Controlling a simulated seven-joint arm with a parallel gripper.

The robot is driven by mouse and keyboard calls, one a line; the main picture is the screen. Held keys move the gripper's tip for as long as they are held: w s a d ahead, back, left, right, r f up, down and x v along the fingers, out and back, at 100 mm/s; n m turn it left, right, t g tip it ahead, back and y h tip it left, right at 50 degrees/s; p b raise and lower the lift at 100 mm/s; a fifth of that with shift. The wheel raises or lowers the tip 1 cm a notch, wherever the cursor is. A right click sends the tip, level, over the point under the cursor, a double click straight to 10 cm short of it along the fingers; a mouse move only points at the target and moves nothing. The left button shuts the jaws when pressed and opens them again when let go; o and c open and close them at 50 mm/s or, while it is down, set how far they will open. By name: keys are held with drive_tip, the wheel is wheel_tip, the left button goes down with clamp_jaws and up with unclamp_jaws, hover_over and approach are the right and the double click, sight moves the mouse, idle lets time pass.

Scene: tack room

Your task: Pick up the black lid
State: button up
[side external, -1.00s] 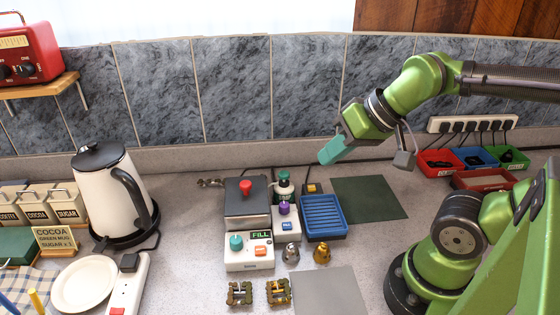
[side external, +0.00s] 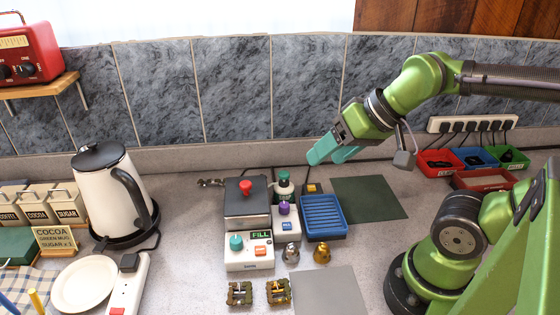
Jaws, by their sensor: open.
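The black lid (side external: 98,154) sits on top of the white kettle (side external: 112,195) at the left, with a small knob on it. The kettle has a black handle and stands upright on a black base. My gripper (side external: 326,159) has teal fingers, which are spread apart with nothing between them. It hangs in the air right of the middle, near the tiled wall, far to the right of the lid.
A control box (side external: 249,250) with a red-knobbed grey unit, a blue tray (side external: 323,216) and small metal parts stand mid-counter. Canisters (side external: 35,208), a white plate (side external: 84,286) and a power strip (side external: 128,285) are near the kettle. A green mat (side external: 368,197) lies below my gripper.

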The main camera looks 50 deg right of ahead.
wheel_tip(320, 180, up, 2)
drive_tip(key=n+g+h, duration=0.2)
drive_tip(key=n+g, duration=0.2)
drive_tip(key=g, duration=0.3)
hover_over(245, 183)
drive_tip(key=f, duration=1.1)
drive_tip(key=shift+s, duration=0.2)
drive_tip(key=shift+w+f, duration=0.15)
drive_tip(key=shift+f, duration=2.6)
clamp_jaws()
